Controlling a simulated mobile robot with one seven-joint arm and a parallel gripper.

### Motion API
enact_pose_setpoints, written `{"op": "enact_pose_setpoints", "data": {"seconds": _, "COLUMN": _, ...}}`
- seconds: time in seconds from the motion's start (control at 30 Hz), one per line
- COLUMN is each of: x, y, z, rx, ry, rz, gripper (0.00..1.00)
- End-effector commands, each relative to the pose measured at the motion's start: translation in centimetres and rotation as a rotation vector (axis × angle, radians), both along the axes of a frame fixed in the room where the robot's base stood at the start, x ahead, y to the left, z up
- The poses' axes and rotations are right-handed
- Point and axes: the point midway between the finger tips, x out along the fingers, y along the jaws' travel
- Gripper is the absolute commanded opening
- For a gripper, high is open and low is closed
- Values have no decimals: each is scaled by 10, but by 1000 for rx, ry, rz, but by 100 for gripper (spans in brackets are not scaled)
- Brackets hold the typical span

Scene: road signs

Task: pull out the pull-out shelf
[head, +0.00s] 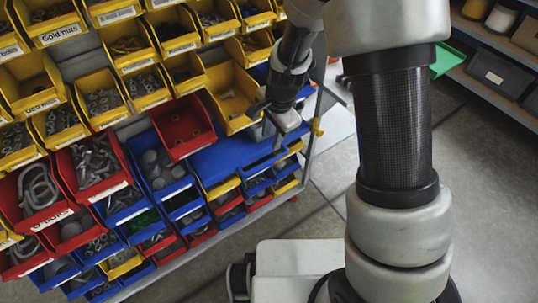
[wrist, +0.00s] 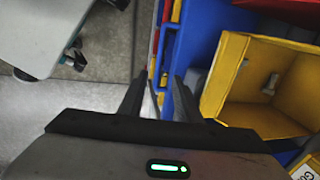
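A blue flat surface, which looks like the pull-out shelf (head: 226,157), sits in the rack of bins, between the yellow and red bins above and the small drawers below. In the wrist view, a blue edge (wrist: 174,62) runs beside and partly behind my right finger. My gripper (head: 267,129) is at the right end of this blue surface, tilted down. In the wrist view my gripper (wrist: 158,92) has its two dark fingers apart, with nothing clearly held. Whether a finger touches the blue edge cannot be told. My wrist and fingers hide part of the shelf's right end.
A yellow bin (head: 231,92) and a red bin (head: 182,127) stand close to the blue surface. The yellow bin (wrist: 267,82) is right of my fingers in the wrist view. Grey floor (head: 300,215) is open in front. Shelves with boxes (head: 497,73) stand at far right.

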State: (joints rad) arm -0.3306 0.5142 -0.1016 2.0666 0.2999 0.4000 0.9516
Motion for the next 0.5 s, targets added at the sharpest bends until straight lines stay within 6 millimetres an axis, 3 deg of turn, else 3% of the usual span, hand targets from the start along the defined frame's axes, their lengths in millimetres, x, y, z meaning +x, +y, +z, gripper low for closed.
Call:
{"op": "enact_pose_setpoints", "data": {"seconds": 0.1, "x": 3, "y": 2, "z": -30, "rx": -1, "ry": 4, "rz": 0, "gripper": 31}}
{"op": "enact_pose_setpoints", "data": {"seconds": 0.5, "x": 16, "y": 11, "z": -113, "rx": -2, "ry": 4, "rz": 2, "gripper": 31}}
